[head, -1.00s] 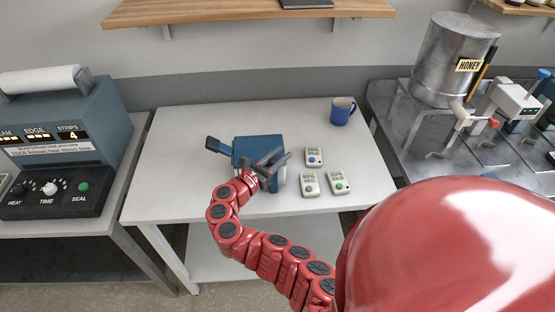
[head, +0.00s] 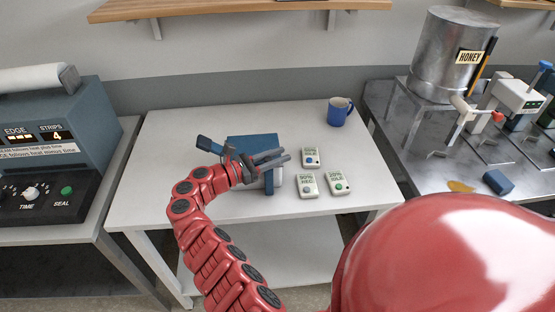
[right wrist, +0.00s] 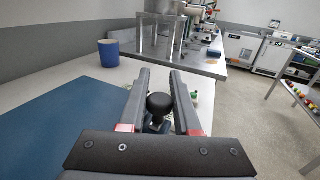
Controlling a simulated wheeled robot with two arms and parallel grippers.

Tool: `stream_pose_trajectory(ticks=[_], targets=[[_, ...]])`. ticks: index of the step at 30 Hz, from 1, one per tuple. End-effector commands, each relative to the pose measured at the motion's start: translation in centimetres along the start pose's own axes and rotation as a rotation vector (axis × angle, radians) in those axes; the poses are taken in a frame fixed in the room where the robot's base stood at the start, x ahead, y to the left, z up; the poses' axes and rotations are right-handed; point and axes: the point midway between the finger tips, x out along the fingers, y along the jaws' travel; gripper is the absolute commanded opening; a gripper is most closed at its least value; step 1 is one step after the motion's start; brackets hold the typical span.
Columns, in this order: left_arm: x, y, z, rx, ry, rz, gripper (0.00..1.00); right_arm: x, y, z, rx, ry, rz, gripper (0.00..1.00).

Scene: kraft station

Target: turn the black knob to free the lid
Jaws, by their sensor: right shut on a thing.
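A blue box-shaped device (head: 252,140) stands on the white table, with a blue paddle-like handle (head: 209,145) out to its left. My right gripper (head: 276,158) is at the device's right front side, fingers pointing right. In the right wrist view the round black knob (right wrist: 160,102) sits between the two fingers of my right gripper (right wrist: 160,78), which is shut on it. The blue flat top (right wrist: 60,122) of the device fills the left of that view. In the head view my gripper hides the knob. My left gripper is not in view.
Several small labelled boxes with coloured dots, one with a blue dot (head: 310,158), lie right of the device. A blue mug (head: 339,112) stands at the table's back right. A sealing machine (head: 60,140) is at left, a metal honey tank (head: 449,55) at right.

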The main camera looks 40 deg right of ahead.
Motion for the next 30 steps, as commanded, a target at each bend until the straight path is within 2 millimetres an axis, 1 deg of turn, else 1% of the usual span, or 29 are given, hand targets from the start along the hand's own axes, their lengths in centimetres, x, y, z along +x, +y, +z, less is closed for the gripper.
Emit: stream_pose_trajectory(ticks=[4, 17, 18, 22, 30], targets=[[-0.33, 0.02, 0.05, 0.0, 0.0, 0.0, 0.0, 0.1, -0.07, -0.04, -0.001, -0.001, -0.014, 0.0], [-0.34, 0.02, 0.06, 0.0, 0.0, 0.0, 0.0, 0.07, -0.06, 0.12, 0.001, -0.002, -0.017, 0.0], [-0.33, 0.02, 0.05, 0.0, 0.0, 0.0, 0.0, 0.07, -0.06, 0.12, 0.001, -0.002, -0.017, 0.34], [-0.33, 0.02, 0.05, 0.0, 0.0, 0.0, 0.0, 0.06, -0.06, 0.1, 0.001, -0.002, -0.017, 0.58], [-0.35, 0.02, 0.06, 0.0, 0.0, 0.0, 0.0, 0.03, -0.06, 0.05, 0.0, -0.001, -0.017, 0.58]])
